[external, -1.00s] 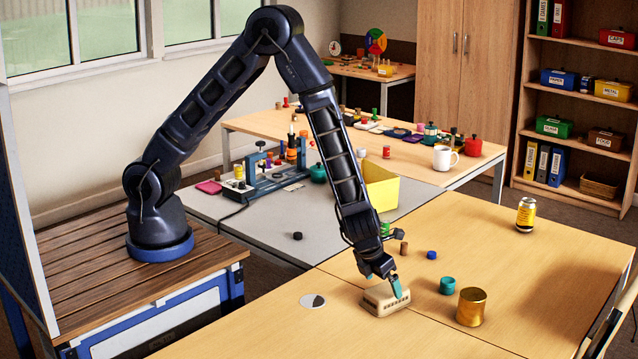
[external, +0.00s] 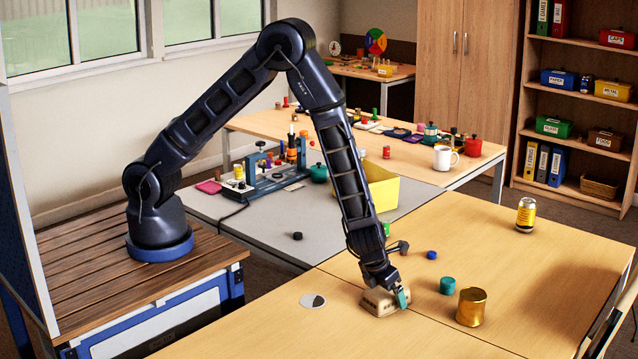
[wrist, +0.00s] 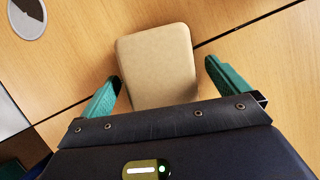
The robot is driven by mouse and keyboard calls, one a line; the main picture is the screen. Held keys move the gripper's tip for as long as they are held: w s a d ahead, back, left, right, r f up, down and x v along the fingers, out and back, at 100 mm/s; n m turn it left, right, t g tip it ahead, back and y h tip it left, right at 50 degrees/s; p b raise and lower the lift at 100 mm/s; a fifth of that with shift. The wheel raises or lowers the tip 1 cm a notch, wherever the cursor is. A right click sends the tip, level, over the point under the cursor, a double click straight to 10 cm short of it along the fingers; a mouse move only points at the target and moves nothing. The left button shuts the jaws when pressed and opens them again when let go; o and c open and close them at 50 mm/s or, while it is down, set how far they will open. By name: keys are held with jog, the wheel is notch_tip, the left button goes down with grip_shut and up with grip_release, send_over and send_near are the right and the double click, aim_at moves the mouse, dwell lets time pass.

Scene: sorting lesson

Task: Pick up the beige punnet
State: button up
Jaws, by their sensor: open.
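The beige punnet (external: 377,303) sits on the near wooden table in the external view, with the end of my arm over it. In the wrist view the punnet (wrist: 157,62) shows as a plain beige block with rounded corners. My gripper (wrist: 165,82) is open, with one teal finger on each side of the punnet's near end. A gap shows between the left finger and the punnet; the right finger is also apart from it. In the external view my gripper (external: 400,298) is low at the punnet, and one finger is hidden.
A teal jar (external: 447,286) and a gold tin (external: 471,307) stand right of the punnet. A blue cap (external: 432,255) lies behind it. A yellow bin (external: 381,191) stands farther back. The table's front left is clear.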

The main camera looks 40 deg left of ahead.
jog(key=shift+f, duration=0.1)
dwell(0.3)
jog(key=c, duration=1)
